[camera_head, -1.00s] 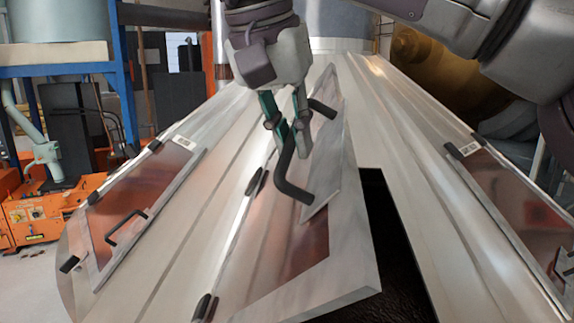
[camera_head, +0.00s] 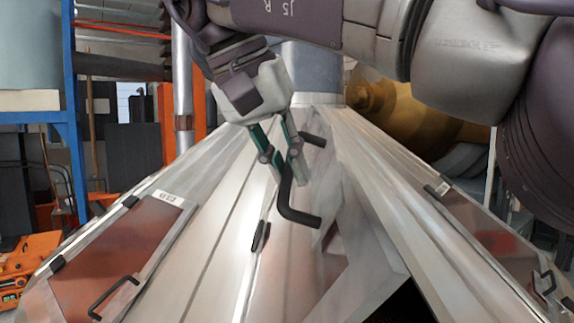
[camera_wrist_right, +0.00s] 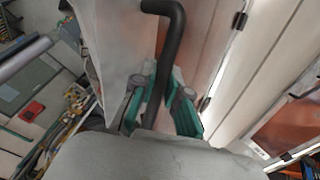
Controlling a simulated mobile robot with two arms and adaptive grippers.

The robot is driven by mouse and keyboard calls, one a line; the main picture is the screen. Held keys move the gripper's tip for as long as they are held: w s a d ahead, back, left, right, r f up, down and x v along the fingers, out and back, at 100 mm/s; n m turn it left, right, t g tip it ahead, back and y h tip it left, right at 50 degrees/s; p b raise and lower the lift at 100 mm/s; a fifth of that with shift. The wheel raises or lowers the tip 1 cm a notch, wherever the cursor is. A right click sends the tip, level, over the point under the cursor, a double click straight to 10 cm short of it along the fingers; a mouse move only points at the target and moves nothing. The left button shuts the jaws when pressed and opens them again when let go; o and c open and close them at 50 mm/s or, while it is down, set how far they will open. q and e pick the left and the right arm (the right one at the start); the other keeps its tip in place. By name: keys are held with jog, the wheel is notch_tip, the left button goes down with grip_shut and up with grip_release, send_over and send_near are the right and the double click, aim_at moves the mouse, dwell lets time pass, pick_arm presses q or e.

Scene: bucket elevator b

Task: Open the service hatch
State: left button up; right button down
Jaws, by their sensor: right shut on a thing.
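The service hatch (camera_head: 322,262) is a pale metal panel with a reddish-brown window in the middle of the sloping metal cover. It stands tilted up on the hinges at its left side, with a dark opening (camera_head: 405,306) beside it at lower right. My right gripper (camera_head: 285,168) is shut on the hatch's bent black handle (camera_head: 296,212). The wrist view also shows the handle (camera_wrist_right: 174,45) between the green-edged fingers (camera_wrist_right: 160,105). The fingers hide part of the handle. My left gripper is not in view.
Another closed hatch (camera_head: 115,255) with a black handle lies on the left slope, and one (camera_head: 490,240) on the right slope. A grey column rises behind the cover. A blue frame (camera_head: 75,120) and orange machinery (camera_head: 28,262) stand at left.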

jog(key=shift+a+f, duration=0.15)
jog(key=shift+f, duration=0.15)
jog(key=c, duration=1.3)
grip_release()
jog(key=shift+o, duration=0.6)
jog(key=shift+w+a, duration=0.15)
jog(key=shift+a, duration=0.15)
jog(key=shift+d+r, duration=0.15)
jog(key=shift+r, duration=0.05)
jog(key=shift+d, duration=0.15)
